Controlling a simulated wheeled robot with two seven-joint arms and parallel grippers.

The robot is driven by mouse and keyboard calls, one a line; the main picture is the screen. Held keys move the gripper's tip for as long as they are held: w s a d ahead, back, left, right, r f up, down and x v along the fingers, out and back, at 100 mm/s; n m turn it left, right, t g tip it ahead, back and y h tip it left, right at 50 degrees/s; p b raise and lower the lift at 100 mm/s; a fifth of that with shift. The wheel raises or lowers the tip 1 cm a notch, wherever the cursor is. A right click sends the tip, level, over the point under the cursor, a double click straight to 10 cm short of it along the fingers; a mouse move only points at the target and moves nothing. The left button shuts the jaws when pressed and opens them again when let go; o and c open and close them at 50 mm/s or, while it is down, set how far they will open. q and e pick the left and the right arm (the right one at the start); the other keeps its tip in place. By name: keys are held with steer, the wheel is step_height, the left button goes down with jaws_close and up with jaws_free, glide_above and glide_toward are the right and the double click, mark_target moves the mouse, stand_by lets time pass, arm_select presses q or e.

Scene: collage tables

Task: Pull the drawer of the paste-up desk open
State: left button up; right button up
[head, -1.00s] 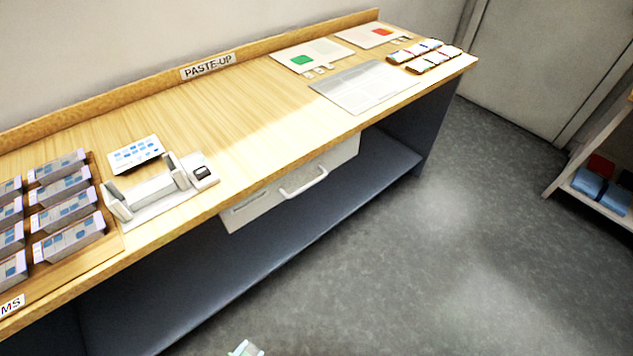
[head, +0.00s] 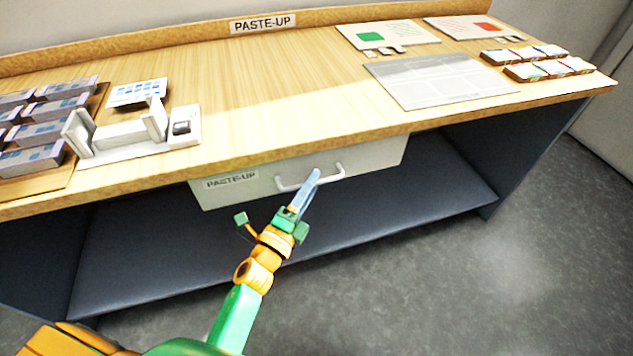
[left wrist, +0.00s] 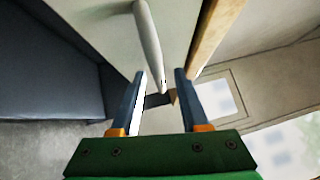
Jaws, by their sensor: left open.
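The paste-up desk (head: 270,100) is a wooden-topped table with a label on its back rail. Its white drawer (head: 378,160) sits under the front edge and looks shut, with a PASTE-UP label at its left. The drawer's handle (head: 328,178) is a white bar, and it also shows in the left wrist view (left wrist: 148,45). My left gripper (head: 312,183) is in front of the handle in the head view. In the left wrist view its two fingers (left wrist: 158,95) are apart, and the handle's lower end reaches between them. Contact cannot be told. My right gripper is not in view.
On the desk are a white holder (head: 130,140), a printed card, a layout sheet (head: 438,80), two boards and several small blocks. A rack of packets (head: 45,130) stands at the left. A dark shelf (head: 400,220) lies below the drawer.

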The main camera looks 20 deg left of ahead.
arm_select(q)
steer(key=shift+w+d, duration=0.15)
steer(key=shift+w, duration=0.45)
jaws_close()
stand_by(1.0)
